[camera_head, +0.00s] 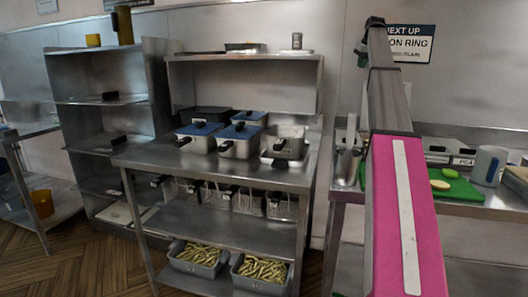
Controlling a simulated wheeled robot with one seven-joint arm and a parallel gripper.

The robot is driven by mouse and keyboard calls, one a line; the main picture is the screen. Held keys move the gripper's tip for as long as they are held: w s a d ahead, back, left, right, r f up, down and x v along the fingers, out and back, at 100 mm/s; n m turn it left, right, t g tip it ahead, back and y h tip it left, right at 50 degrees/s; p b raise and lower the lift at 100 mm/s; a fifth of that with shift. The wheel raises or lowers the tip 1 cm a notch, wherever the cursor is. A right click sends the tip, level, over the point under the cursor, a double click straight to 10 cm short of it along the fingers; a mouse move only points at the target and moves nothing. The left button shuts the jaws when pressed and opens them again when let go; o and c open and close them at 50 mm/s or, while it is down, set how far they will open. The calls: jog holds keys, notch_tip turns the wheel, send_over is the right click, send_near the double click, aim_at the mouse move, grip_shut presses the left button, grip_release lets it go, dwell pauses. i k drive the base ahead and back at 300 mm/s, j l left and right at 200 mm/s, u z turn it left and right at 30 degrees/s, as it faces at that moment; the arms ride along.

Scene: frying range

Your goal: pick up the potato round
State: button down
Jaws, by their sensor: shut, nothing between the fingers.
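A pale yellow round slice (440,185), which looks like the potato round, lies on the green board (462,190) on the right-hand steel counter. A small green piece (449,173) lies just behind it on the board. My pink arm link rises in front of the counter, left of the round, and hides part of the counter. My gripper cannot be made out in this view.
Labelled containers (450,150) stand behind the board. A metal container (346,165) stands left of my arm. Fryers (240,139) fill the left-hand counter.

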aim_at(438, 185)
jog(key=k, duration=2)
